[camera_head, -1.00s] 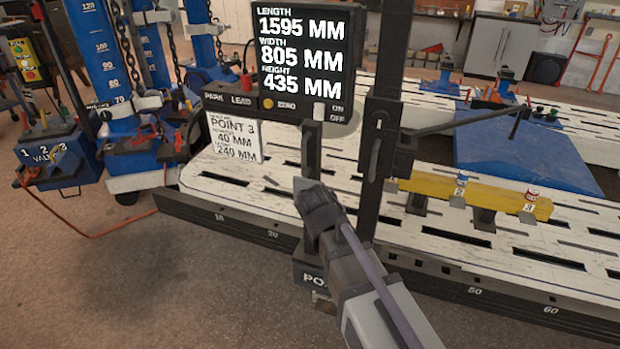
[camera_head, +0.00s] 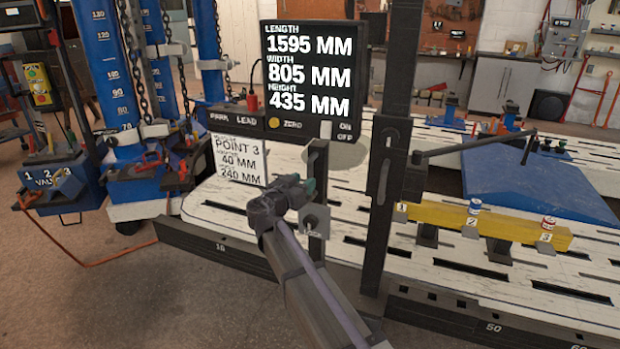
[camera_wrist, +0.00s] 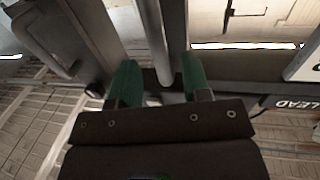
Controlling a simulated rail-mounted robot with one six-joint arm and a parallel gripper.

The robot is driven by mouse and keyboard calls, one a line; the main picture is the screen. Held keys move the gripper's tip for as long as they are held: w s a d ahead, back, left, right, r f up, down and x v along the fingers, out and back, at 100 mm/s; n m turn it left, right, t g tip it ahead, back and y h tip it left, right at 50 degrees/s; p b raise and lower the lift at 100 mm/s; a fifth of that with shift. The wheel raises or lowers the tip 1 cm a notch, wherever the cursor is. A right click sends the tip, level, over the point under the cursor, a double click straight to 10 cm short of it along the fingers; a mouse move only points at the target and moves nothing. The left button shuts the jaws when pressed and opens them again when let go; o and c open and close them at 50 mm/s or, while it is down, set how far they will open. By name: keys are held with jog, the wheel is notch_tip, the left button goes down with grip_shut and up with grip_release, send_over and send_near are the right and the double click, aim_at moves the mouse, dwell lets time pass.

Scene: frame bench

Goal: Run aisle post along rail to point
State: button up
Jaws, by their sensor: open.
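The aisle post (camera_head: 398,70) is a tall dark upright at the front edge of the bench, with an arm reaching right. A thinner upright handle bar (camera_head: 317,160) stands just left of it. The rail (camera_head: 215,247) runs along the bench's front edge with number marks. My gripper (camera_head: 312,190) is at the handle bar. In the wrist view its two green fingertips (camera_wrist: 160,82) are apart, with a grey bar (camera_wrist: 154,35) between them. I cannot tell whether either finger touches it. My arm hides part of the rail and the post's foot.
A display console (camera_head: 310,75) reads 1595, 805 and 435 mm. A card (camera_head: 238,158) below it reads point 3, 40 mm, 240 mm. A yellow beam (camera_head: 440,214) with numbered tags lies right of the post. Blue towers with chains (camera_head: 108,70) stand left.

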jog(key=x, duration=0.4)
grip_shut()
dwell(0.4)
